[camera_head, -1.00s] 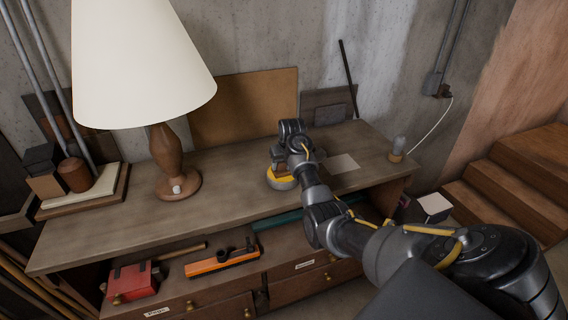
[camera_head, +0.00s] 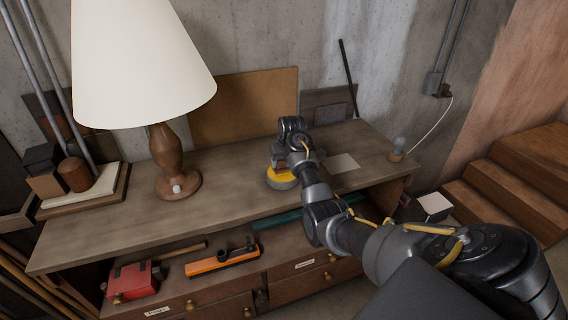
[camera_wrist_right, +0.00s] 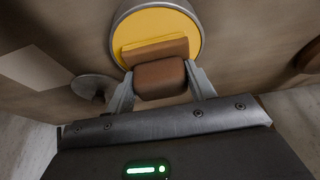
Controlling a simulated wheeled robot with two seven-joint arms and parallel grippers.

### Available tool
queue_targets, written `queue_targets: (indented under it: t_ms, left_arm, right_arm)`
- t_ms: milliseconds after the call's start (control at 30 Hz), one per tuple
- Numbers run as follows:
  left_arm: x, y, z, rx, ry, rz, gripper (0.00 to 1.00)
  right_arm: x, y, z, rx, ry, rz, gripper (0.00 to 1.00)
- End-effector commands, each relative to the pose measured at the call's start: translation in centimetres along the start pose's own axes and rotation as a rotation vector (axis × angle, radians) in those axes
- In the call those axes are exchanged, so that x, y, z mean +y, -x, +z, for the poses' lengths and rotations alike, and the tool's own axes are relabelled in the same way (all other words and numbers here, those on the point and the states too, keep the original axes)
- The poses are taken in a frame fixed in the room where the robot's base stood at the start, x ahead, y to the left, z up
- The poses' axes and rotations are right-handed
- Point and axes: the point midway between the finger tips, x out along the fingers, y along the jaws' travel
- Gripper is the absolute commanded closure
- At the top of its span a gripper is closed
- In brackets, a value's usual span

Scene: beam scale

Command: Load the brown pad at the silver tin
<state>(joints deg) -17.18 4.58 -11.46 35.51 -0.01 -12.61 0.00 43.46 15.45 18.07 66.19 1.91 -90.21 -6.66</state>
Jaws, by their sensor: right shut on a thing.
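The silver tin (camera_head: 283,184) is round and shallow, with yellow contents. It stands on the workbench near the middle of the head view. In the right wrist view the tin (camera_wrist_right: 118,20) shows at the top, its yellow face open toward the camera. My right gripper (camera_wrist_right: 161,82) is shut on the brown pad (camera_wrist_right: 160,79), a small block with a flatter brown part beyond it. The pad overlaps the near part of the yellow face. I cannot tell whether it touches it. In the head view my right wrist largely hides the pad. My left gripper is out of view.
A lamp (camera_head: 166,160) with a large cream shade stands left on the workbench (camera_head: 230,198). A pale sheet (camera_head: 342,163) lies right of the tin, and a small bulb-shaped object (camera_head: 397,146) stands beyond it. The bench between lamp and tin is clear.

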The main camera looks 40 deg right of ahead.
Motion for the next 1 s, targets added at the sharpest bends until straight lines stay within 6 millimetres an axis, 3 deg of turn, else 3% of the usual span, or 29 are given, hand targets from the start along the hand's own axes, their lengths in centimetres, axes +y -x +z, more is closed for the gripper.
queue_targets:
  t_ms: [600,1000]
  left_arm:
    - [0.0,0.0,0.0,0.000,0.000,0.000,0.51]
    - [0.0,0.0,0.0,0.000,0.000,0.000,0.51]
  right_arm:
    - [0.1,5.0,-2.1,0.004,0.000,0.001,0.64]
    - [0.0,5.7,-2.3,0.003,0.000,0.001,0.64]
